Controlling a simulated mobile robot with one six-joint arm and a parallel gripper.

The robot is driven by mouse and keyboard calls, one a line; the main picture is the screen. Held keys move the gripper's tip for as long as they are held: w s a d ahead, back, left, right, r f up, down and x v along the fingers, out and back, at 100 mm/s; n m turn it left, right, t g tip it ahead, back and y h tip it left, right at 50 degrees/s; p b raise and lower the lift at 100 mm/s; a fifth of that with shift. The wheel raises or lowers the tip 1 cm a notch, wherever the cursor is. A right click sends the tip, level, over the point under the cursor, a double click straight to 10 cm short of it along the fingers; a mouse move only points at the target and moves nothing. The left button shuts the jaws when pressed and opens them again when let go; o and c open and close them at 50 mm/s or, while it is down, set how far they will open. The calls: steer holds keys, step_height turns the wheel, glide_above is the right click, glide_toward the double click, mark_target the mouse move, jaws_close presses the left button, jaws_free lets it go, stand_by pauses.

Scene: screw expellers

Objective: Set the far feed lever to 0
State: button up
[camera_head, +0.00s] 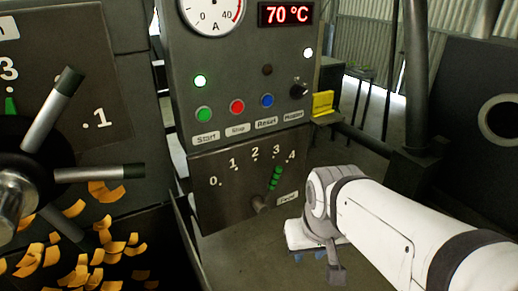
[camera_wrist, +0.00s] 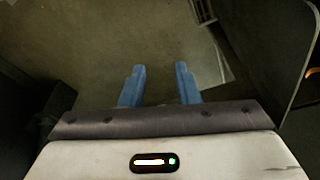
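The feed lever (camera_head: 275,179) on the grey panel below the buttons has a green grip. It points up and slightly right, between the 3 and 4 marks, from a pivot low on the plate. The scale plate (camera_head: 230,190) reads 0 to 4 from left to right. My gripper (camera_head: 308,250) is right of the lever and lower in the head view, apart from it. In the wrist view my gripper (camera_wrist: 161,78) has its two blue fingers apart, with bare floor between them. The lever cannot be made out in the wrist view.
A control box (camera_head: 245,70) with a gauge, a 70 °C display and buttons stands above the lever. A large spoked handwheel (camera_head: 20,185) is at the left, above orange chips (camera_head: 95,255). A yellow block (camera_head: 322,103) sits right of the box. Dark machinery (camera_head: 465,110) stands at the right.

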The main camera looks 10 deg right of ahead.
step_height(320, 180, up, 4)
steer(key=m+t+p, duration=0.2)
steer(key=m+p, duration=0.6)
steer(key=p, duration=0.1)
glide_above(277, 170)
steer(key=s, duration=0.3)
steer(key=shift+w+a+f+h, duration=0.15)
steer(key=shift+w+a+h, duration=0.1)
steer(key=shift+w+h, duration=0.15)
steer(key=x, duration=0.7)
steer(key=shift+w+f+p, duration=0.2)
steer(key=shift+p, duration=0.15)
steer(key=shift+c, duration=0.6)
steer(key=shift+t, duration=0.3)
jaws_close()
